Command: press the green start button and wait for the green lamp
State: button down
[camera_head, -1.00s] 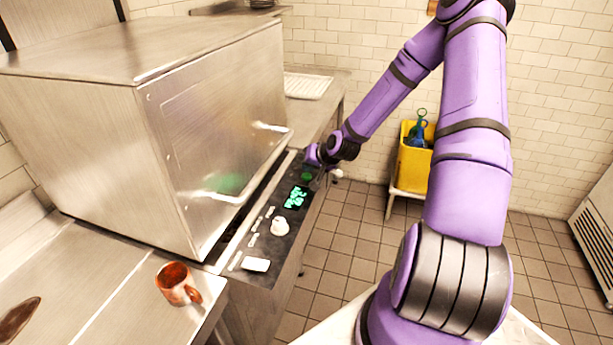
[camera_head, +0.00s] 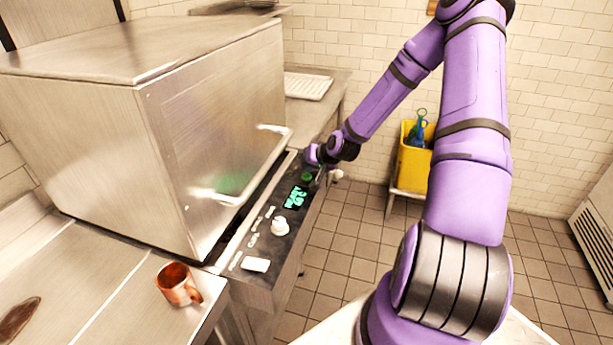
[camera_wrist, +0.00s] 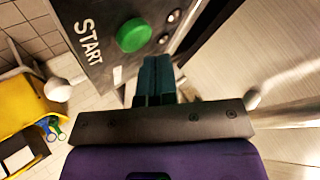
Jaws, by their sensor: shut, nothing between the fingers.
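The green start button (camera_wrist: 134,35) is a round dome on a dark panel beside the word START in the wrist view. It also shows small in the head view (camera_head: 307,177), at the far end of the control panel (camera_head: 262,262). My gripper (camera_wrist: 155,62) is shut and empty, its dark fingertips close beside the button. I cannot tell whether they touch it. Two small round lamps (camera_wrist: 170,16) (camera_wrist: 163,39) sit by the button; neither is clearly lit green. In the head view my gripper is mostly hidden behind my wrist.
The panel carries a lit green display (camera_head: 295,198) and a white knob (camera_head: 281,226). A big steel machine (camera_head: 200,150) with a bar handle (camera_head: 262,165) stands left of it. A copper mug (camera_head: 177,284) sits on the near counter. A yellow bucket (camera_head: 412,168) stands behind.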

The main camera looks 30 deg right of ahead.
aim_at(308, 175)
jog(key=shift+f, duration=0.4)
jog(key=shift+f, duration=0.45)
dwell(0.8)
jog(key=shift+r, duration=0.9)
jog(key=shift+r, duration=2.5)
